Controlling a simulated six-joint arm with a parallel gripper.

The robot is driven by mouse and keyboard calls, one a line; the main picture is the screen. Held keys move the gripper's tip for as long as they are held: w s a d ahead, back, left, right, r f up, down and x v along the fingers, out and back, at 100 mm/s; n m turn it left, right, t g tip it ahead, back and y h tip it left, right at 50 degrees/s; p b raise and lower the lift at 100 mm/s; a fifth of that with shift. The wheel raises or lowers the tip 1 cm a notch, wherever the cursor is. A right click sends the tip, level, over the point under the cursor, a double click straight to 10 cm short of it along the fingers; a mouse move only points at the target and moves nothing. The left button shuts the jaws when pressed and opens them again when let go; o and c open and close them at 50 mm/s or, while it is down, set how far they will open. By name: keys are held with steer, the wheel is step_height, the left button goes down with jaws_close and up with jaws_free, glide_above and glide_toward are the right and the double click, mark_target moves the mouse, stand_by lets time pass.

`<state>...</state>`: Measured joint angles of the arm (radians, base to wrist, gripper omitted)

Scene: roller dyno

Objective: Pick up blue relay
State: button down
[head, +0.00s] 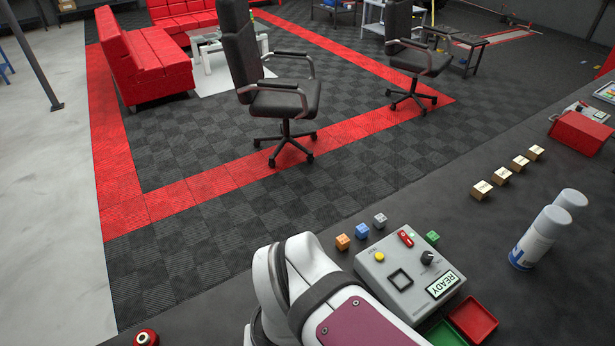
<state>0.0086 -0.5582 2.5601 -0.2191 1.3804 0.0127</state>
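The blue relay (362,231) is a small cube on the dark bench top, near the bench's far edge. It stands in a short row between an orange cube (343,242) and a grey cube (380,220), with small gaps between them. A grey control box (405,269) is just in front and to the right of it, with a square black-framed spot, a yellow button, a red switch, a knob and a READY display. My white arm fills the bottom middle, left of the box and partly in front of it. My gripper is not visible.
A green cube (432,237) is behind the box. A red tray (473,320) and a green tray (440,335) lie in front. Two spray cans (541,237), several wooden blocks (503,176) and a red case (579,133) stand right. A red button (146,338) is bottom left.

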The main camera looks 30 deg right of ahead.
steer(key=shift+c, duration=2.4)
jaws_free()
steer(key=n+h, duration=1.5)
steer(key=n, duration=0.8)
glide_above(358, 231)
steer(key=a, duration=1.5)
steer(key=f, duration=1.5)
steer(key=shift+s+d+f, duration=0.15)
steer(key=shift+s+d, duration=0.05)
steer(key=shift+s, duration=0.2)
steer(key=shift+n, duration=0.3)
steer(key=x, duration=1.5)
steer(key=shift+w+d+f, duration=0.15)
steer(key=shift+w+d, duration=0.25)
